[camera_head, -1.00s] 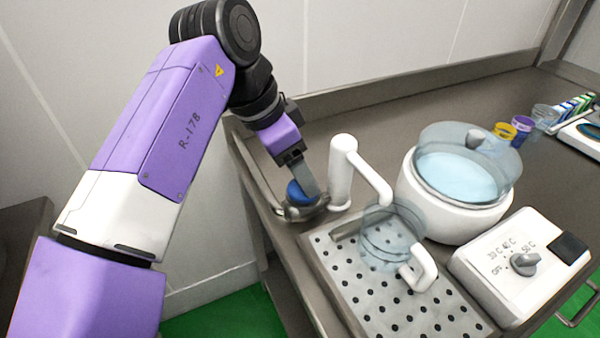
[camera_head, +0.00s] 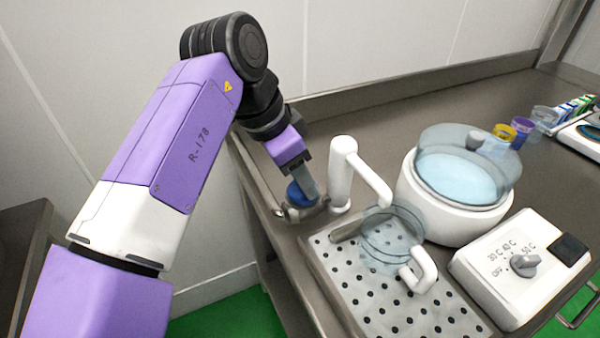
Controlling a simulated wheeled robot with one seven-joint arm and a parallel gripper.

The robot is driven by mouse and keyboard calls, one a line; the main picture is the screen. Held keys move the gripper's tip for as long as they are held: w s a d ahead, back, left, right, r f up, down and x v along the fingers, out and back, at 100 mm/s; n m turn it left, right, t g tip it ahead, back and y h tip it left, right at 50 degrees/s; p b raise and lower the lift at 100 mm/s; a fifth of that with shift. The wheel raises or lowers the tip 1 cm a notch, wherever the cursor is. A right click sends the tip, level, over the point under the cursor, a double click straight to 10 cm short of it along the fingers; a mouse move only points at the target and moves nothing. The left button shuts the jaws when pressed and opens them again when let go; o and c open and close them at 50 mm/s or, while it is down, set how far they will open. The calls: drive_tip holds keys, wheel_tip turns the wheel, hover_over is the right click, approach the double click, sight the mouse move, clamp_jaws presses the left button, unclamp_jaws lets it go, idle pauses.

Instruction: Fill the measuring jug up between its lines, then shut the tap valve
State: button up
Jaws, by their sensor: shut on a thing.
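The clear measuring jug (camera_head: 388,246) stands on the perforated drip tray, under the spout of the white tap (camera_head: 343,172). Its white handle (camera_head: 420,270) points to the front right. I cannot make out the jug's lines or any liquid level in it. The blue tap valve knob (camera_head: 297,193) sits at the left foot of the tap. My gripper (camera_head: 304,187) reaches down from above and is shut on this knob. The fingers hide part of the knob.
The perforated drip tray (camera_head: 372,308) lies in front of the tap. A white warmer with a clear bowl of pale blue liquid (camera_head: 458,178) stands right of the jug. A white dial box (camera_head: 522,264) is at the front right. Small cups (camera_head: 503,131) stand farther back.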

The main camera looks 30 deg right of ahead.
drive_tip(key=shift+r+n+p, duration=0.1)
drive_tip(key=shift+n+p, duration=0.2)
drive_tip(key=shift+p, duration=0.1)
drive_tip(key=n+t+p, duration=0.1)
drive_tip(key=n, duration=0.1)
drive_tip(key=n+p, duration=0.1)
drive_tip(key=p, duration=0.1)
drive_tip(key=shift+s+d+r+n+t, duration=0.1)
drive_tip(key=shift+s+n+t, duration=0.1)
drive_tip(key=shift+n+t, duration=0.2)
drive_tip(key=n+t+y+p, duration=0.1)
drive_tip(key=n+p, duration=0.2)
drive_tip(key=n, duration=0.2)
drive_tip(key=shift+t+y, duration=0.3)
drive_tip(key=o, duration=1.4)
drive_tip(key=shift+c, duration=0.2)
drive_tip(key=shift+s, duration=0.1)
drive_tip(key=p+v, duration=0.1)
drive_tip(key=v, duration=0.6)
drive_tip(key=shift+r, duration=0.2)
